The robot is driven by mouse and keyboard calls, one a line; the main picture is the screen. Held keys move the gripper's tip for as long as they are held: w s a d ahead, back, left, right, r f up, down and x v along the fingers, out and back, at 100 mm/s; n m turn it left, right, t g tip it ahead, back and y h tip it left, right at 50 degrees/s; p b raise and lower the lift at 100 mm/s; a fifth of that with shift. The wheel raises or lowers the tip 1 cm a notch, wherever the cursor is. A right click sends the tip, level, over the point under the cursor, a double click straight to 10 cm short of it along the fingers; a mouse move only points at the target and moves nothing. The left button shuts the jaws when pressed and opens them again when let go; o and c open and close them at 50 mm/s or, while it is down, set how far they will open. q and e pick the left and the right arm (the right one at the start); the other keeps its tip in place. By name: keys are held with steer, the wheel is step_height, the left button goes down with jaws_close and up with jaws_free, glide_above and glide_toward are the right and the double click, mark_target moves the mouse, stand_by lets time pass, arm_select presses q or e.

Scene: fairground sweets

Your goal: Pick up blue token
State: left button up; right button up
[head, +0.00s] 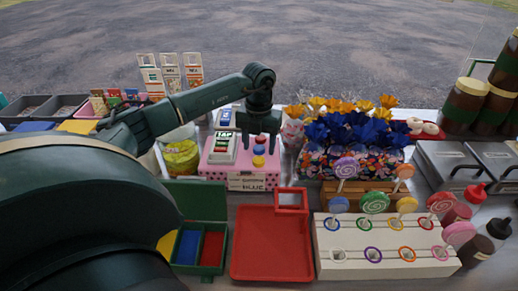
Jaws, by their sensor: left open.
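A white label reading "BLUE" (254,188) is on the box front. My left gripper (259,146) points down over the box, open, with its fingers either side of the farther tokens. My right gripper is not in view.
A card holder (222,148) stands on the box left of the fingers. Flowers (345,130) stand to the right. In front are a red tray (272,245), a green case (203,205) and a white lollipop rack (385,262).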

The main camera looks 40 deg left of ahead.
arm_select(q)
steer(key=shift+c, duration=0.2)
steer(key=c, duration=0.8)
steer(key=shift+c, duration=1.1)
steer(key=shift+r, duration=0.15)
